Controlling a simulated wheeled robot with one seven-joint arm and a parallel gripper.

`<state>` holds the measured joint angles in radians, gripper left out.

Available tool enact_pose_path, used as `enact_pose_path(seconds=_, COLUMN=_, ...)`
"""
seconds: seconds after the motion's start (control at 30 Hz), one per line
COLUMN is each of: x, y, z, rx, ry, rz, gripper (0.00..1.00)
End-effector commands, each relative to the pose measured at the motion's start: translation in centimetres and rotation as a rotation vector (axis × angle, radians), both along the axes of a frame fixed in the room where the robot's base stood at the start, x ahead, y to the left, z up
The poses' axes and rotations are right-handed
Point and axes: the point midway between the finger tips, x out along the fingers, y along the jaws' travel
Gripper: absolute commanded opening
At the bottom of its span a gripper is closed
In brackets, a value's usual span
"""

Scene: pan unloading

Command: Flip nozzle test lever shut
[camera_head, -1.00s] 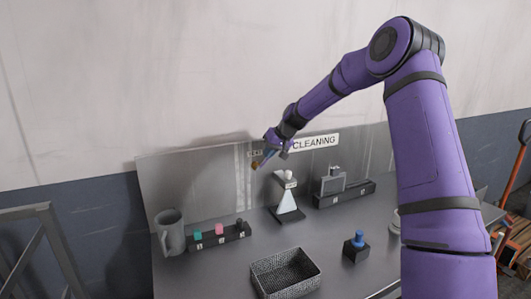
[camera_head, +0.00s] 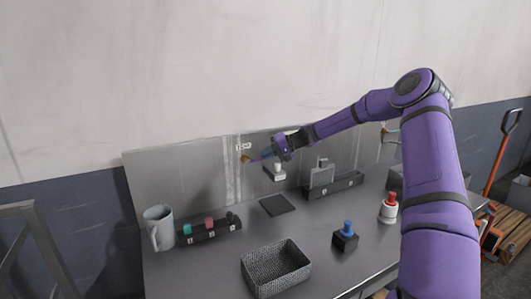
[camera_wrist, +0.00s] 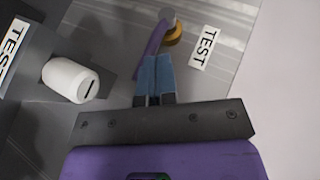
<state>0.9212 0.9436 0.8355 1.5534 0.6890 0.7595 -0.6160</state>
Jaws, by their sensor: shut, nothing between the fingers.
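The test lever (camera_wrist: 152,42) shows in the wrist view as a purple bar with a grey end. A brass-coloured round piece (camera_wrist: 175,36) sits beside it, next to a TEST label (camera_wrist: 204,48) on the metal back panel. In the head view the brass piece (camera_head: 244,158) is small at the back panel. My gripper (camera_wrist: 154,62) is shut and empty, its blue fingertips at the lever's lower end; I cannot tell whether they touch. It also shows in the head view (camera_head: 263,156). The white nozzle (camera_wrist: 70,78) is left of my gripper, and no white cone shows under it.
A dark pad (camera_head: 278,205) lies below the nozzle. A grey mug (camera_head: 158,228), a block with coloured pieces (camera_head: 208,231), a mesh basket (camera_head: 276,268), a blue-knobbed block (camera_head: 345,237) and a red-topped piece (camera_head: 390,207) stand on the bench. A rack (camera_head: 333,186) holds a grey plate.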

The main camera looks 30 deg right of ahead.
Motion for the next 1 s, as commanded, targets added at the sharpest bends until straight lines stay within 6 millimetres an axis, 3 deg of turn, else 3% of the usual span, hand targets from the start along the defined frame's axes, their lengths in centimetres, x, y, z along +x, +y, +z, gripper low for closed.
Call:
enact_pose_path(seconds=0.77, x=0.0, y=-0.2, z=-0.4, rx=-0.003, ry=0.002, rz=-0.001, gripper=0.00)
enact_pose_path(seconds=1.0, x=0.7, y=0.9, z=2.4, rx=-0.005, ry=-0.002, rz=0.004, gripper=0.00)
